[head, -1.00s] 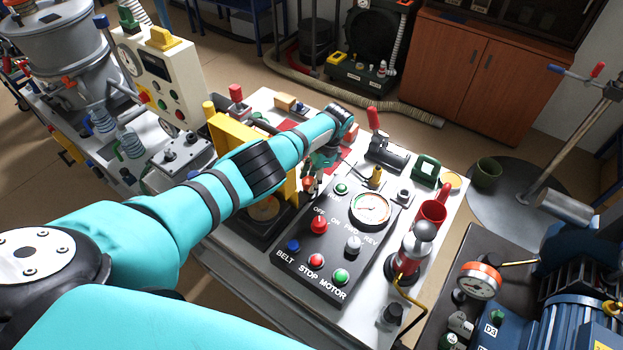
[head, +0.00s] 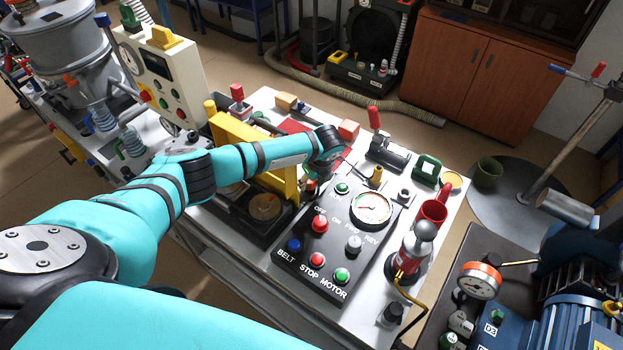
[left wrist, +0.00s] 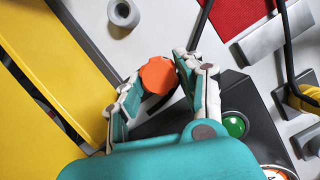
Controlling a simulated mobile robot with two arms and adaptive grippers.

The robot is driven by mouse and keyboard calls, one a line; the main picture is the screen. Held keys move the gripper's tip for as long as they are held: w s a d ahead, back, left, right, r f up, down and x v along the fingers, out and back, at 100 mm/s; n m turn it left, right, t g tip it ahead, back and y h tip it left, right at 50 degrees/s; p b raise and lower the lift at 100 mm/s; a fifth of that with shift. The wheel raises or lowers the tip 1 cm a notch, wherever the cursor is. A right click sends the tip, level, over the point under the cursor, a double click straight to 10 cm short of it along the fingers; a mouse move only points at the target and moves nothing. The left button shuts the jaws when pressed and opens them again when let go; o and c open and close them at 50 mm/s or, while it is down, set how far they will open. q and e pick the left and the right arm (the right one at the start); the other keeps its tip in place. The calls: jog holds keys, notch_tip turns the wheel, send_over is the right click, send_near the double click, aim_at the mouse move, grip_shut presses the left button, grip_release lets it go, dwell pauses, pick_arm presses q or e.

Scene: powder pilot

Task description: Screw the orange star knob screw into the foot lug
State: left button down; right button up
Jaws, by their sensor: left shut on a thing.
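My left gripper (head: 313,180) is low at the near right end of the yellow frame, beside the black control panel, mostly hidden under my wrist in the head view. In the left wrist view the gripper (left wrist: 157,80) is shut on the orange star knob screw (left wrist: 158,75), one finger on each side of the knob. The screw's shank is hidden behind the knob. I cannot make out the foot lug or whether the screw touches it. My right gripper is not in view.
The black panel (head: 330,262) with buttons and a gauge (head: 371,209) lies close right of the gripper. The yellow frame (head: 262,150) stands to its left. A grey ring (left wrist: 123,13) lies on the bench.

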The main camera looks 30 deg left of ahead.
pick_arm(q)
jog(key=shift+s+r+m+p, duration=0.1)
jog(key=shift+s+m+p, duration=0.2)
jog(key=shift+m, duration=0.4)
jog(key=shift+w+d+f+m+t, duration=0.1)
jog(key=shift+w+f+m+t, duration=0.15)
jog(key=shift+m, duration=0.45)
jog(key=c, duration=0.8)
grip_release()
jog(key=shift+s+r, duration=0.1)
jog(key=shift+s, duration=0.05)
jog(key=shift+o, duration=0.2)
jog(key=shift+r, duration=0.15)
